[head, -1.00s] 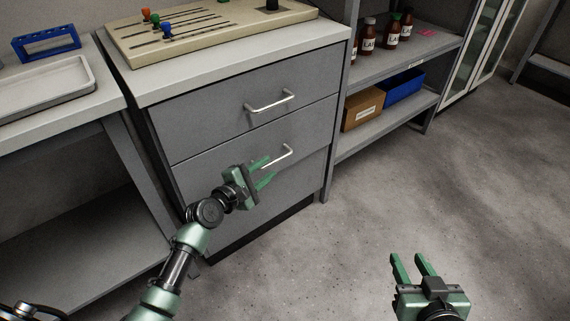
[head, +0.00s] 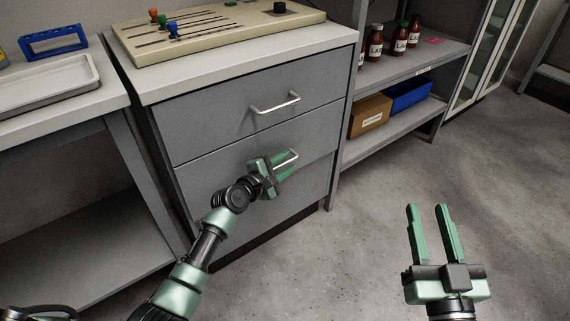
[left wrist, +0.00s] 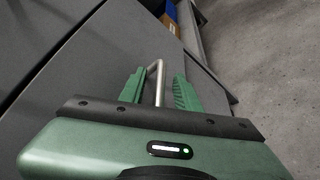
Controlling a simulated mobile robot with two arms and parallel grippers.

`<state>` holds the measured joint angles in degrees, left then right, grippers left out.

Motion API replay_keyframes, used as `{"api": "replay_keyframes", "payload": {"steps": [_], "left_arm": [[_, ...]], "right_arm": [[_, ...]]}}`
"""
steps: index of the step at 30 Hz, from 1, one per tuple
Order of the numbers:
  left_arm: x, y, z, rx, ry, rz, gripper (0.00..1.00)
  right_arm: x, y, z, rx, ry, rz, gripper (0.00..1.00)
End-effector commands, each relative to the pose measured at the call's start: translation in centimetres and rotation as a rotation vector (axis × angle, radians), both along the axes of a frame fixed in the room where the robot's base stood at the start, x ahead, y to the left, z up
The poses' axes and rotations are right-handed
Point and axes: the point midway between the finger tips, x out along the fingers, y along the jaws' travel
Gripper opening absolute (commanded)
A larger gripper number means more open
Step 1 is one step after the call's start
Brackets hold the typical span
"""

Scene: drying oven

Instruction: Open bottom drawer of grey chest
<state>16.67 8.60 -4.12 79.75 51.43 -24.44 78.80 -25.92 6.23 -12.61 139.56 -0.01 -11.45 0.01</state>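The grey chest (head: 225,110) has a top drawer with a bar handle (head: 274,103) and a bottom drawer (head: 205,190) below it. Both drawers look closed. The bottom drawer's pale bar handle (head: 288,159) is partly hidden by my left gripper (head: 288,165). In the left wrist view, the handle (left wrist: 158,82) lies between the two green fingers of my left gripper (left wrist: 159,74). Gaps show on both sides of the bar, so the fingers are open around it. My right gripper (head: 427,207) is open and empty over the floor at the lower right.
A slotted control box (head: 215,32) sits on the chest's top. To the right stands a shelf unit (head: 395,132) with bottles (head: 399,40), a brown box (head: 370,115) and a blue bin (head: 410,95). A bench (head: 60,115) is at the left. Floor (head: 370,250) before the chest is clear.

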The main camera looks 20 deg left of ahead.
Motion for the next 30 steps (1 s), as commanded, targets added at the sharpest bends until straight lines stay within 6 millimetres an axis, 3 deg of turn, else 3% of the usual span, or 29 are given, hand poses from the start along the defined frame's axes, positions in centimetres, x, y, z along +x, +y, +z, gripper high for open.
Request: {"api": "replay_keyframes", "payload": {"steps": [3, 7, 30], "left_arm": [[-0.01, -0.01, 0.01, 0.0, 0.0, 0.0, 0.32], [-0.02, -0.01, 0.0, 0.0, 0.0, 0.0, 0.0], [-0.05, 0.02, -0.05, 0.0, 0.001, -0.001, 0.0]], "right_arm": [[0.01, 0.0, 0.0, 0.0, 0.001, 0.0, 0.36], [0.01, 0.0, -0.01, 0.0, 0.001, 0.0, 0.36], [0.0, -0.01, -0.03, 0.0, 0.002, -0.001, 0.36]]}}
